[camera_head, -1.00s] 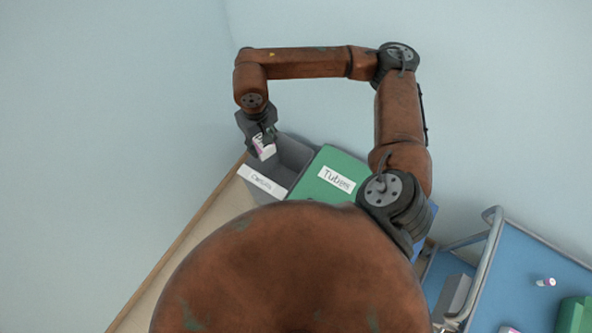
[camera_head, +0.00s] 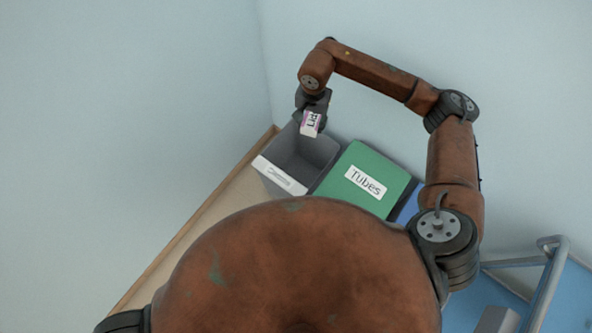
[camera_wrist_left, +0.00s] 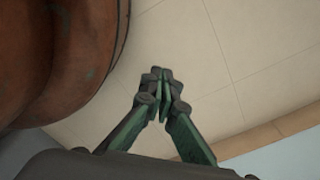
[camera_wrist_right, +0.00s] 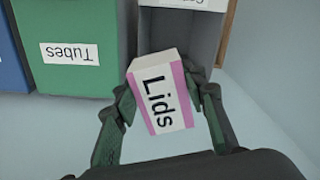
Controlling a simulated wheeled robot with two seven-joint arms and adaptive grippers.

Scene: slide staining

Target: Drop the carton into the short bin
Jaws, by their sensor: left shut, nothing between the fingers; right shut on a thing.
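The carton (camera_wrist_right: 160,92) is a small white box with pink edges and the word "Lids" on it. My right gripper (camera_head: 312,108) is shut on the carton and holds it up, slightly tilted, at the back of the short grey bin (camera_head: 283,176). The bin is open-topped with a white label on its front, and it looks empty in the head view. It also shows behind the carton in the right wrist view (camera_wrist_right: 180,35). My left gripper (camera_wrist_left: 160,88) is shut and empty over the tiled floor; it is out of the head view.
A green bin labelled "Tubes" (camera_head: 345,197) stands right beside the grey bin, with a blue bin (camera_head: 408,208) beyond it. A pale wall is close behind. A blue cart with a grey rail (camera_head: 545,290) stands at the lower right.

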